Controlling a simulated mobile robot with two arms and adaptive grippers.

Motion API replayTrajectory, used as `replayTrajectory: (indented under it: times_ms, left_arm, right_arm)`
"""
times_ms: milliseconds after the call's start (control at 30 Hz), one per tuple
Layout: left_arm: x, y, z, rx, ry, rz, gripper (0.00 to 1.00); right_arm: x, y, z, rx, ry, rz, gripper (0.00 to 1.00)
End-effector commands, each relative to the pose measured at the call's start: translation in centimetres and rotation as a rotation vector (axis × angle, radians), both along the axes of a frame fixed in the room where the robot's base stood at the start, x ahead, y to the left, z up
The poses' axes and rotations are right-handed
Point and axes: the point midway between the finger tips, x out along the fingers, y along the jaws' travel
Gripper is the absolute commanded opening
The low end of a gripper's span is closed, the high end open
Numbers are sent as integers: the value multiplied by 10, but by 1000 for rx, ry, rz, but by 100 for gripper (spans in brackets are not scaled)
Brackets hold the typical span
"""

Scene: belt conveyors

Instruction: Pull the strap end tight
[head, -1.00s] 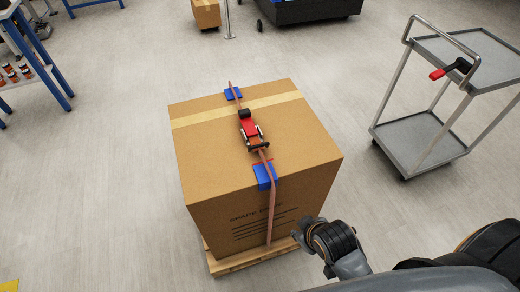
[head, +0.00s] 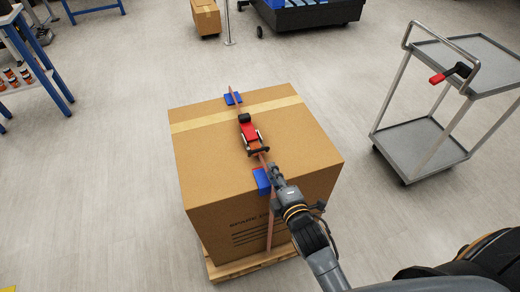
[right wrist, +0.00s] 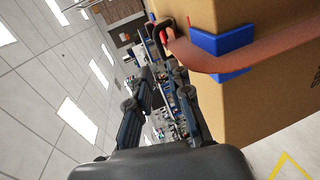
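A reddish-brown strap (head: 269,232) runs over the top of a large cardboard box (head: 220,140) and down its front face. A red and black ratchet buckle (head: 249,131) sits on it on top of the box. Blue edge protectors lie under the strap at the front edge (head: 262,181) and back edge (head: 233,99). My right gripper (head: 274,172) is at the front top edge, beside the front protector, and hides part of the strap. In the right wrist view its fingers (right wrist: 160,82) are apart and empty; the strap (right wrist: 255,58) passes to their right. My left gripper is not in view.
The box stands on a wooden pallet (head: 225,269). A grey cart (head: 420,140) with a red-handled item (head: 438,78) stands at the right. A blue-framed rack (head: 45,60) is at the upper left. The floor around the pallet is mostly clear.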

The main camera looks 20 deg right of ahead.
Motion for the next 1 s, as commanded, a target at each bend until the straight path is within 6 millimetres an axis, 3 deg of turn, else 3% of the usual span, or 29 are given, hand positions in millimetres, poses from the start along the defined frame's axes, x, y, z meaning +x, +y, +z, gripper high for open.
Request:
replayTrajectory:
  times_ms: [300, 500, 700, 1000]
  left_arm:
    - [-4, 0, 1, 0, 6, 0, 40]
    - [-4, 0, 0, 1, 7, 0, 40]
    - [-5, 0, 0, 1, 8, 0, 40]
    - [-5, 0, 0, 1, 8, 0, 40]
  right_arm:
    - [68, 3, -13, 4, -1, -1, 19]
    - [99, 3, -21, 4, 1, -2, 19]
    - [112, 4, -25, 4, 2, -1, 19]
    - [113, 4, -25, 4, 2, -1, 17]
